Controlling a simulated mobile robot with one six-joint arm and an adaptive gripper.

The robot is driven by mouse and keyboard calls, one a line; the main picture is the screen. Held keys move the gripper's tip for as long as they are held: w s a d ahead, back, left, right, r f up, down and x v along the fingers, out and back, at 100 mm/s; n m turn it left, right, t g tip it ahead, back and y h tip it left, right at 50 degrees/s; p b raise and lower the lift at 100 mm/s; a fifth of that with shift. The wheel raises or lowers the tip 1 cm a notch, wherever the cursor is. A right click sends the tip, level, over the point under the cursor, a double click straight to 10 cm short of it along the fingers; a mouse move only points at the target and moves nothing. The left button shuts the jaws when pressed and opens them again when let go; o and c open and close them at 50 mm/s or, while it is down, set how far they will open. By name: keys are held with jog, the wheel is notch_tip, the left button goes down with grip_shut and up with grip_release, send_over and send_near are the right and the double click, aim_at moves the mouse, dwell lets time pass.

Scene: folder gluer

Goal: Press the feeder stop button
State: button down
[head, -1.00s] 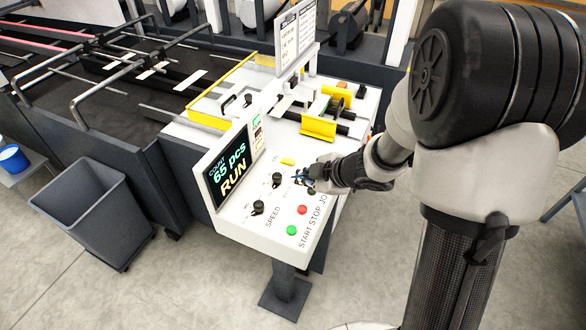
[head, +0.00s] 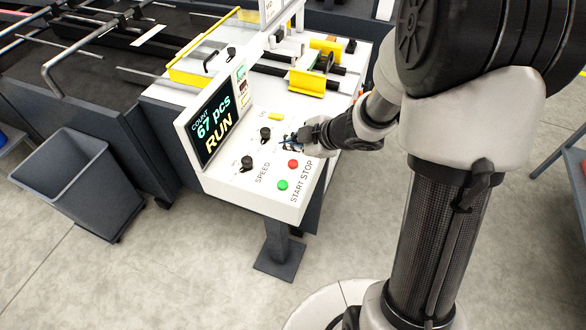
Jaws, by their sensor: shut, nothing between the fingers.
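The red stop button (head: 293,163) is on the white control panel (head: 225,186), beside the printed word STOP. The green start button (head: 282,185) sits just in front of it, beside START. My gripper (head: 287,142) is shut and empty. It hovers over the panel just behind the red button, and in this view it does not cover the button. I cannot tell its exact height above the panel. The screen (head: 212,122) reads COUNT 67 pcs and RUN.
Two black knobs (head: 247,163) and a yellow button (head: 274,116) are on the panel near my gripper. Yellow guides (head: 307,82) stand on the machine behind. A grey bin (head: 78,185) stands on the floor at left.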

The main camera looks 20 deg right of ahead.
aim_at(292, 165)
jog(key=shift+f+b, duration=1.3)
jog(key=shift+f, duration=0.75)
jog(key=shift+f, duration=0.1)
jog(key=shift+f, duration=0.3)
jog(key=shift+f+b, duration=0.45)
jog(key=shift+b, duration=0.05)
jog(key=shift+r, duration=0.15)
dwell(0.5)
jog(key=shift+r+p, duration=0.75)
jog(key=shift+p, duration=0.3)
notch_tip(292, 165, up, 5)
jog(key=p, duration=0.5)
jog(key=shift+r, duration=0.1)
